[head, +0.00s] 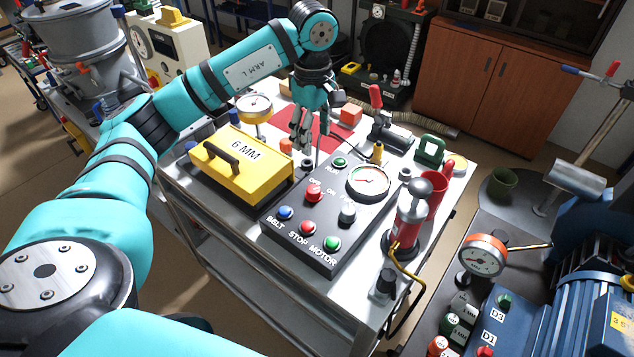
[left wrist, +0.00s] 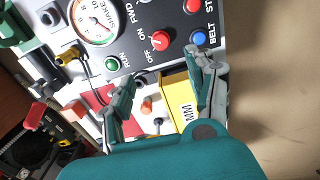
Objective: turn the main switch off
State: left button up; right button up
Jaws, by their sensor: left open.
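The black control panel (head: 290,235) lies on the steel cart top. Its red rotary knob (head: 314,191) sits between OFF and ON marks; it also shows in the left wrist view (left wrist: 160,40), close to the OFF mark. I cannot tell for sure which mark it points to. My left gripper (head: 304,147) is open and empty, pointing down above the cart just behind the panel's far edge. In the left wrist view its fingers (left wrist: 163,68) are spread, with the red knob beyond the tips, apart from them. My right gripper is not in view.
The panel also has a grey knob (head: 348,213), a dial (head: 368,181), and blue, red and green buttons. A yellow 6 MM box (head: 240,170) stands left of it.

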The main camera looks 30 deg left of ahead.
aim_at(314, 189)
pick_arm(q)
notch_tip(314, 189, down, 15)
jog(key=p, duration=0.4)
jog(key=shift+s+r, duration=0.15)
jog(key=shift+f, duration=0.7)
